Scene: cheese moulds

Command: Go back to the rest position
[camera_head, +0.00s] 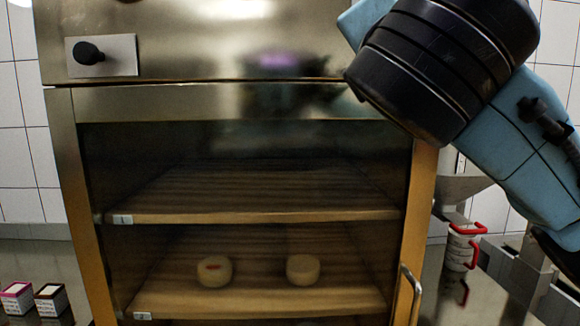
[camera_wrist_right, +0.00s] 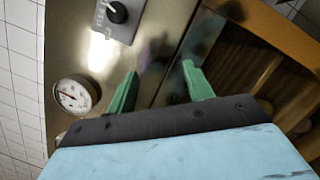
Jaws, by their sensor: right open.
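My right gripper (camera_wrist_right: 158,90) shows in the right wrist view, with its two green fingers apart and nothing between them. It faces the steel front of a cabinet (camera_head: 210,40). In the head view my right arm comes in at the upper right, and its gripper is out of the picture. My left gripper is not in either view.
The cabinet's glass door (camera_head: 250,140) looks closed, with a handle (camera_head: 408,292) at lower right. Two pale cheeses (camera_head: 214,271) (camera_head: 303,268) stand on the shelf labelled 2. The shelf labelled 1 (camera_head: 260,215) is bare. Small boxes (camera_head: 17,297) stand at lower left. A dial (camera_wrist_right: 72,95) and knob (camera_head: 88,54) are on the cabinet.

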